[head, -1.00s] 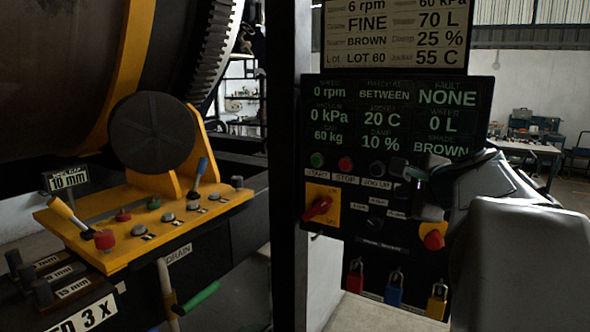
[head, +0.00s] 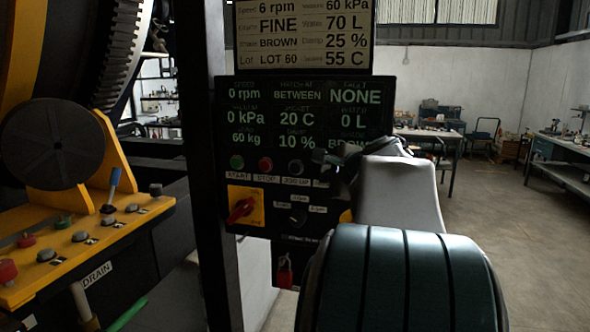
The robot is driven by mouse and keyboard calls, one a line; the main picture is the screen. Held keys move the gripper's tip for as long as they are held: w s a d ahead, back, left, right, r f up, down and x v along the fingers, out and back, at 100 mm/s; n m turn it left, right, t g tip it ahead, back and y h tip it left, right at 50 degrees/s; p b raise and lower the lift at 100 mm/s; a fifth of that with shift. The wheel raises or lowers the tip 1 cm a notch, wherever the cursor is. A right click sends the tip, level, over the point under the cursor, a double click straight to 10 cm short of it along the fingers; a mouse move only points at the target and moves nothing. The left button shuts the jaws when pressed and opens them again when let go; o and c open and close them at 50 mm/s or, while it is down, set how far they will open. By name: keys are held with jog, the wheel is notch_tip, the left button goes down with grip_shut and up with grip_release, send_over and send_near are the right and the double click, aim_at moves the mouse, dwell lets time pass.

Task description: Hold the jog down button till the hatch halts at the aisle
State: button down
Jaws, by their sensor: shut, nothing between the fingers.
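The dark control panel (head: 262,130) stands in the middle of the head view. Its lit display reads hatch at BETWEEN, 0 rpm and fault NONE. Below it are a green start button (head: 237,162), a red stop button (head: 265,164) and a grey jog up button (head: 295,167). The jog down button's place, just right of jog up, is covered by my gripper (head: 324,158). My gripper is shut and empty, its tip at the panel face. I cannot tell whether it touches or presses the button. The hatch itself cannot be made out.
A red rotary switch (head: 241,209) and a small selector (head: 298,215) sit below the buttons. A red padlock (head: 285,270) hangs lower. A dark post (head: 205,170) and a yellow lever console (head: 75,255) stand left. Open floor lies right.

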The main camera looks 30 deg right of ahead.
jog(key=shift+w+d, duration=0.55)
jog(key=shift+d, duration=0.05)
jog(key=shift+w, duration=0.1)
dwell(1.6)
jog(key=shift+w+d, duration=0.2)
jog(key=shift+d, duration=0.15)
jog(key=shift+w+d, duration=0.3)
dwell(2.4)
dwell(2.0)
jog(key=shift+s+a, duration=0.55)
jog(key=shift+a, duration=0.1)
